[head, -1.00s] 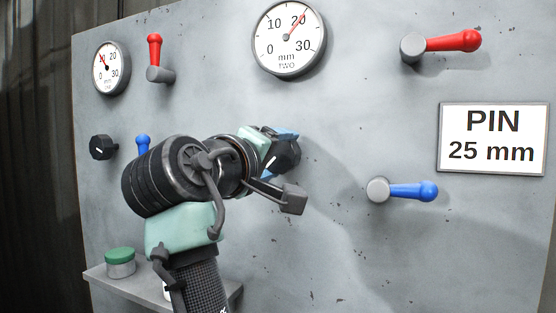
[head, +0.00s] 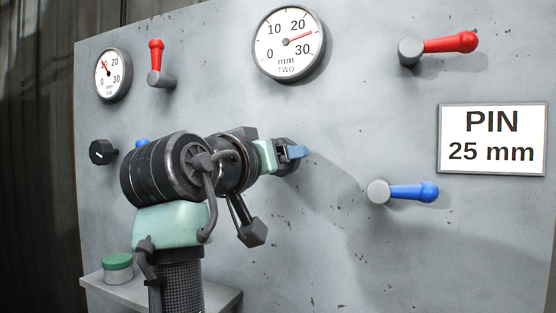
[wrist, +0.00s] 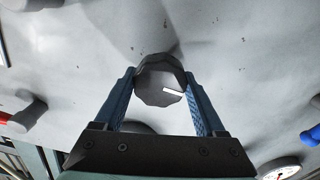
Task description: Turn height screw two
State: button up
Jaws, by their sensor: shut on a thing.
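Height screw two (wrist: 158,78) is a dark faceted knob with a white mark. In the wrist view it sits between the two blue fingers of my gripper (wrist: 160,88), which are shut on its sides. In the head view my gripper (head: 294,152) is at the wall panel, and the fingers and wrist hide most of the knob. Gauge two (head: 289,60) hangs above it, its needle between 20 and 30, near 25. A white sign (head: 492,138) reads "PIN 25 mm".
To the right are a red-handled lever (head: 449,44) and a blue-handled lever (head: 411,191). At left are a smaller gauge (head: 113,75), a red lever (head: 156,60) and a black knob (head: 102,152). A green-lidded jar (head: 118,268) stands on the shelf (head: 105,286).

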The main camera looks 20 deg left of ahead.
jog(key=shift+f+m, duration=0.1)
jog(key=shift+m, duration=0.4)
jog(key=o, duration=1.3)
jog(key=shift+s, duration=0.15)
